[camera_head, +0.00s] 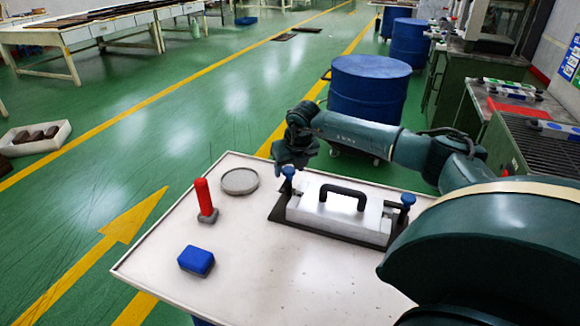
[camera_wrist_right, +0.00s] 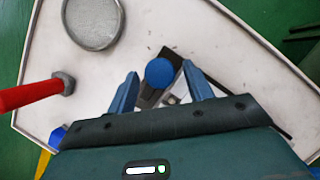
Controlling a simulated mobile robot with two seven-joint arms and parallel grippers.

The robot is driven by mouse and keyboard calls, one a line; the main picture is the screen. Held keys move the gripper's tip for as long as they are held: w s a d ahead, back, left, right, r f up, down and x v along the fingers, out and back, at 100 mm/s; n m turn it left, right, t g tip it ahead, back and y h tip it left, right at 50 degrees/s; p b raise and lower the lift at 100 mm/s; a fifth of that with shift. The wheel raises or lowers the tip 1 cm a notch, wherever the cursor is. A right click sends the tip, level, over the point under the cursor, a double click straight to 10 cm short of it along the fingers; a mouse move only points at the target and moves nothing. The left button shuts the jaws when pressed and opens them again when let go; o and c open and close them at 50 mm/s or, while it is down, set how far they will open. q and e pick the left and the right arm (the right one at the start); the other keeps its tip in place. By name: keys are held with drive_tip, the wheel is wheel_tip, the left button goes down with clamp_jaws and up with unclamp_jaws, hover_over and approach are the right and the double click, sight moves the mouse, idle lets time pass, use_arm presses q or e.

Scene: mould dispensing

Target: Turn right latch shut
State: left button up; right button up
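The white mould (camera_head: 335,216) with a black handle (camera_head: 343,195) lies on a dark base plate on the table. A blue-knobbed latch (camera_head: 288,172) stands at its left end in the head view. Another blue-knobbed latch (camera_head: 407,201) stands at its right end. My right gripper (camera_head: 290,164) is at the left-end latch. In the right wrist view, the round blue knob (camera_wrist_right: 159,73) shows between the two spread fingers of my right gripper (camera_wrist_right: 160,68), with gaps on both sides. My left gripper is not in view.
The white table (camera_head: 255,270) also bears a round grey disc (camera_head: 239,181), a red-handled tool (camera_head: 204,199) and a blue block (camera_head: 196,260). A blue drum (camera_head: 368,92) stands behind the table.

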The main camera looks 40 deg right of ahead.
drive_tip(key=c, duration=0.8)
drive_tip(key=shift+c, duration=0.2)
